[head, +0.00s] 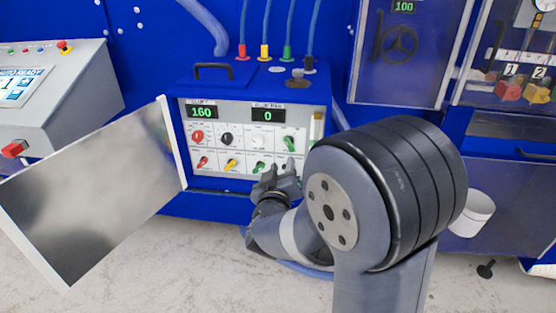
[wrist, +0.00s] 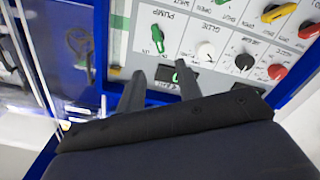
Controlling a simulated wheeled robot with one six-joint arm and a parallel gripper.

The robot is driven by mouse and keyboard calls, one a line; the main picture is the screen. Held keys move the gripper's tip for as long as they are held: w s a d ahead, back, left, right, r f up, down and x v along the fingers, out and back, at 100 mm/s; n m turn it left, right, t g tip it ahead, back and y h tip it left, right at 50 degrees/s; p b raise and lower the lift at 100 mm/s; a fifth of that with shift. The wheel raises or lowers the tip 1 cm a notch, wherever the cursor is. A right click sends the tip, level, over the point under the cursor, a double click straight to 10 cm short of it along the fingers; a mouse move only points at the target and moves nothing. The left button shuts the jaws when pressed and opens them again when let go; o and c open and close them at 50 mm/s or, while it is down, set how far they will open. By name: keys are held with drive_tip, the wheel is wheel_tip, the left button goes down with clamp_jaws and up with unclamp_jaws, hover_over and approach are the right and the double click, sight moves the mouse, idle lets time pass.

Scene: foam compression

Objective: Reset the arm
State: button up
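My gripper (head: 278,178) is in front of the lower right part of the blue control box's panel (head: 186,170). In the wrist view its two fingers (wrist: 160,78) stand apart with nothing between them. A green knob marked PUMP (wrist: 158,38) lies just beyond the fingertips. I cannot tell whether they touch the panel. White (wrist: 205,52), black (wrist: 244,62) and red (wrist: 277,72) knobs lie to the right. The head view shows the box's displays reading 160 (head: 202,112) and 0 (head: 268,115). My arm hides the box's lower right corner.
A metallic door (head: 95,190) stands open left of the panel. A grey console (head: 60,95) with a screen is at the far left. A white cup (head: 474,214) is right of my arm.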

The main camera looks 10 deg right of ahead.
sight(287, 143)
drive_tip(key=p+x, duration=0.1)
drive_tip(key=x, duration=0.9)
drive_tip(key=shift+w+d, duration=0.1)
drive_tip(key=shift+w, duration=0.1)
drive_tip(key=shift+w+f, duration=0.1)
drive_tip(key=shift+w, duration=0.2)
drive_tip(key=shift+s+m+b, duration=0.1)
drive_tip(key=shift+m+b, duration=0.2)
drive_tip(key=shift+m, duration=0.2)
